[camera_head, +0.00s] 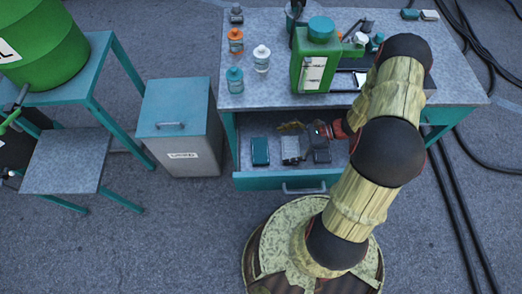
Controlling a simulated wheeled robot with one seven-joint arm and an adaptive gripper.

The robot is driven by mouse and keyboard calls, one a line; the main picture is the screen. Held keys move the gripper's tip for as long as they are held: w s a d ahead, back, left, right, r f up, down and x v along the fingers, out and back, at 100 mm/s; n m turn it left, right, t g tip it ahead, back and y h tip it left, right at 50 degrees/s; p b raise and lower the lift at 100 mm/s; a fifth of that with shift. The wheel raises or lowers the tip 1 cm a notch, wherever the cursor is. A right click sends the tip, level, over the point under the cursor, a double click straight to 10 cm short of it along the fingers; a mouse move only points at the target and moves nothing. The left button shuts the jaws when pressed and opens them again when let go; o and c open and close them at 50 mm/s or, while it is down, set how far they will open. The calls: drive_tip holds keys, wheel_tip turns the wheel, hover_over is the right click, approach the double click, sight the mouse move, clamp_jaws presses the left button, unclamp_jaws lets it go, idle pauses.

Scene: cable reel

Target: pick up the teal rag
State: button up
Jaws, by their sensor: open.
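A small teal item (260,151), which looks like a folded rag, lies at the left in the open drawer (246,180) of the workbench. A second small teal item (410,14) lies on the bench top at the far right; I cannot tell which of the two is the rag. My gripper (318,133) is open, low over the back of the drawer, right of the first teal item and apart from it. Its fingertips are small and partly unclear.
A grey item (290,150), a dark item (321,152) and a mustard-coloured thing (290,127) are also in the drawer. A green canister (313,60) and several bottles stand on the bench top (270,22). A grey bin (180,125) stands left, cables (450,190) right.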

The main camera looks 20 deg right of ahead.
sight(268, 149)
drive_tip(key=b+x, duration=0.2)
drive_tip(key=x, duration=0.3)
drive_tip(key=shift+a+f, duration=0.15)
drive_tip(key=shift+f, duration=0.1)
drive_tip(key=shift+s, duration=0.1)
drive_tip(key=c, duration=0.3)
drive_tip(key=c, duration=0.6)
